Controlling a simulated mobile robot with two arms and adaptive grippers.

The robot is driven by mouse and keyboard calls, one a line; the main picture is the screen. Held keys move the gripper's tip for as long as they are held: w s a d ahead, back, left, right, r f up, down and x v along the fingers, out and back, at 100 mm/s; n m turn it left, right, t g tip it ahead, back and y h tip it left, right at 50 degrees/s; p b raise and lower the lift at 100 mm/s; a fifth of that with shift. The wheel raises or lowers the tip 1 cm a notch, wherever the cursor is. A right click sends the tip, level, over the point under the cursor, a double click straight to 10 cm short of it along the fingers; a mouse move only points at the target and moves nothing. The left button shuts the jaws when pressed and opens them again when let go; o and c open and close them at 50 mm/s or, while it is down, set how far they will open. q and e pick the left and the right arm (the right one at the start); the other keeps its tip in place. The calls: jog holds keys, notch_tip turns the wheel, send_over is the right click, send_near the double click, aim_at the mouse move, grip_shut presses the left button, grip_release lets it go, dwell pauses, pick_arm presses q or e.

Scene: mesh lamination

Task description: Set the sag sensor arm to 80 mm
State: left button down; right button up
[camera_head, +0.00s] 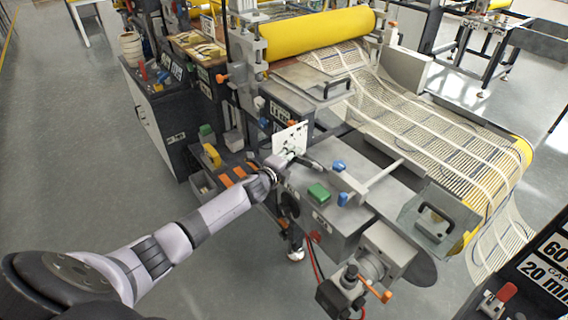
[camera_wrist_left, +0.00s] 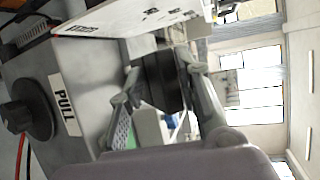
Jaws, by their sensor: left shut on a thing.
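My left gripper (camera_head: 297,160) reaches in from the left to the front of the laminating machine, just in front of a white marked plate (camera_head: 290,138). In the left wrist view the gripper (camera_wrist_left: 163,85) is shut on a dark ribbed grip (camera_wrist_left: 163,80), with one finger on each side of it. This grip may be the sag sensor arm's handle; I cannot tell for sure. The white plate (camera_wrist_left: 125,18) also shows in the left wrist view, with small print that I cannot read, so the arm's setting is not legible. My right gripper is not in view.
A green button block (camera_head: 319,193) and blue knobs (camera_head: 340,165) sit right of the gripper. A grey panel with a PULL label (camera_wrist_left: 65,105) and black knob (camera_wrist_left: 28,117) is close by. A yellow roller (camera_head: 318,32) and mesh web (camera_head: 430,130) lie behind.

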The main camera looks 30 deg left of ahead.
aim_at(301, 156)
pick_arm(q)
jog(key=w+r, duration=0.1)
jog(key=w+d+r, duration=0.1)
jog(key=r, duration=0.1)
jog(key=shift+w+p, duration=0.2)
jog(key=shift+p, duration=0.1)
jog(key=shift+w+d+r, duration=0.15)
jog(key=shift+w+d, duration=0.25)
jog(key=shift+w, duration=0.15)
jog(key=shift+d, duration=0.1)
jog(key=c, duration=1.5)
grip_release()
jog(key=shift+c, duration=0.2)
jog(key=shift+w+f, duration=0.2)
jog(key=shift+f, duration=0.15)
jog(key=shift+s, duration=0.15)
